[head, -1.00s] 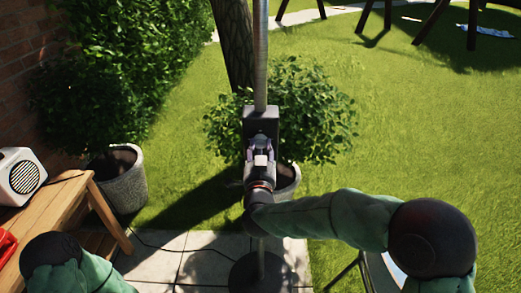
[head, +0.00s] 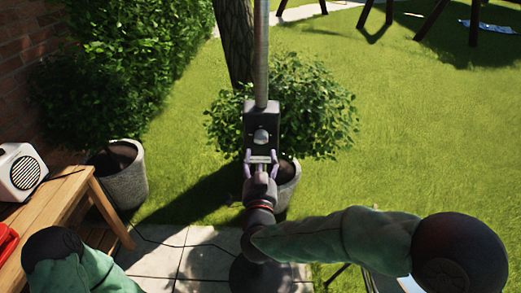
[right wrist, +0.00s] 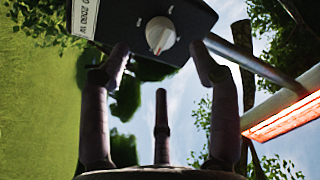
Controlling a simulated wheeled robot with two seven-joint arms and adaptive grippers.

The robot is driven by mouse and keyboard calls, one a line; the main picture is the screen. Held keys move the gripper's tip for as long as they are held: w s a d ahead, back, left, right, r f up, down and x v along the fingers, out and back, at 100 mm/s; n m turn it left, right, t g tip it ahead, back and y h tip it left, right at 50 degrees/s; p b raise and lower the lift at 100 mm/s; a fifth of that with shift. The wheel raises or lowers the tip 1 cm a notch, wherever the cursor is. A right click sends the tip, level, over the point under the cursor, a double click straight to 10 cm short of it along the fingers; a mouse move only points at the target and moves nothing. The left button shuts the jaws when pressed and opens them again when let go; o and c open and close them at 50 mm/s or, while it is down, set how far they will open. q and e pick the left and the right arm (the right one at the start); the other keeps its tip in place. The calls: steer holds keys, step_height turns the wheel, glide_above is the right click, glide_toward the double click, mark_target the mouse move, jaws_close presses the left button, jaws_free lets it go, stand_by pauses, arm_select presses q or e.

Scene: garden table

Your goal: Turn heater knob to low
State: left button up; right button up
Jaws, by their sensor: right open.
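The heater's dark control box (head: 255,116) is fixed on the metal pole in the head view. Its pale round knob (head: 261,136) shows on the box's front. In the right wrist view the white knob (right wrist: 160,34) is near the top, with a small reddish mark near its lower edge. My right gripper (head: 261,156) is open and empty just below the knob, apart from it. In the right wrist view its fingers (right wrist: 160,52) stand spread on either side below the knob. My left gripper is out of view; only my left arm shows.
A glowing orange heater element (right wrist: 285,116) shows in the right wrist view. A wooden bench (head: 62,204) with a white radio-like box (head: 20,172) stands at left. Potted plants (head: 122,180) stand near the pole. Open lawn (head: 420,150) lies to the right.

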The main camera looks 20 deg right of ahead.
steer(key=shift+v, duration=2.75)
steer(key=shift+f, duration=0.1)
